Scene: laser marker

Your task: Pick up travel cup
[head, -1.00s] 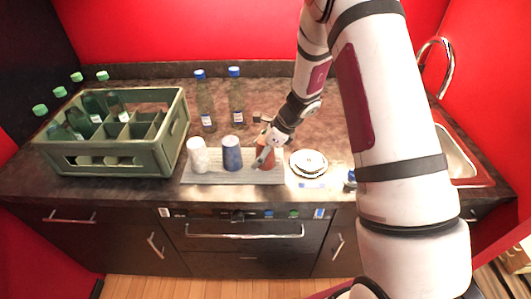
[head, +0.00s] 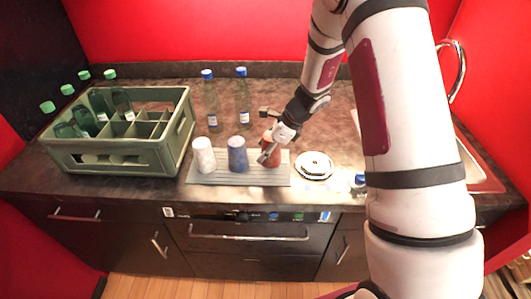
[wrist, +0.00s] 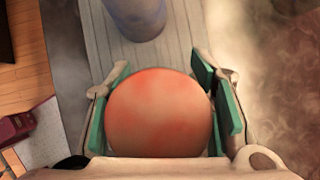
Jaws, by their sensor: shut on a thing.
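The orange-red travel cup (head: 271,159) is at the right end of a grey ribbed mat (head: 215,181) in the head view. My gripper (head: 268,152) is around its upper part, shut on it. In the wrist view, the cup's round orange top (wrist: 160,115) fills the space between the green finger pads of my gripper (wrist: 165,95). The gripper partly hides the cup in the head view. I cannot tell surely whether its base touches the mat.
A blue cup (head: 237,155) and a white cup (head: 203,156) stand left of it on the mat. A white round stack (head: 314,165) is to the right. Two blue-capped bottles (head: 211,105) stand behind. A green bottle crate (head: 115,163) is at left, a sink (head: 478,170) at right.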

